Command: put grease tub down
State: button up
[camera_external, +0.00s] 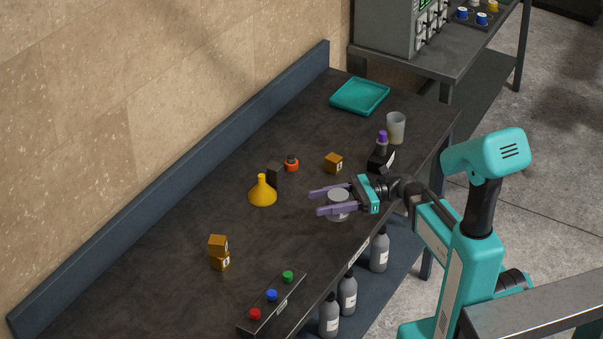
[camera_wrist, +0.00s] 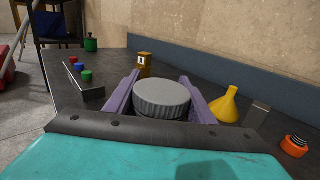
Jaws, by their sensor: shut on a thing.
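The grease tub (camera_external: 338,197) is a small round grey tub with a ribbed lid. In the external view it is between the two purple fingers of my gripper (camera_external: 332,201), over the dark workbench (camera_external: 200,295) near its front edge. In the wrist view the tub's lid (camera_wrist: 162,97) sits between the fingers (camera_wrist: 160,100), which close on its sides. The tub's lower part is mostly hidden by the fingers and my wrist. I cannot tell for certain whether its base touches the bench.
A teal tray (camera_external: 360,96) and grey cup (camera_external: 396,127) lie farther back. Bench left of the tub is clear.

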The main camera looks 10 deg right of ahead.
jog(key=shift+w+d+f+b, duration=0.3)
jog(key=shift+w+d+f, duration=0.05)
jog(key=shift+d, duration=0.25)
jog(key=shift+w, duration=0.1)
jog(key=shift+w+a+f+p, duration=0.25)
jog(key=shift+w+a+p, duration=0.6)
jog(key=shift+w, duration=1.4)
jog(key=shift+w+a+f+p, duration=0.25)
jog(key=shift+w+a, duration=1.1)
jog(key=shift+w, duration=0.9)
jog(key=shift+w+a+f+p, duration=0.2)
jog(key=shift+w+a+p, duration=0.65)
jog(key=shift+w, duration=1.4)
jog(key=shift+a, duration=0.25)
jog(key=shift+w+a, duration=0.2)
jog(key=shift+w, duration=0.2)
jog(key=shift+f+p, duration=0.5)
jog(key=shift+f, duration=1.3)
jog(key=shift+f, duration=0.1)
jog(key=o, duration=1.3)
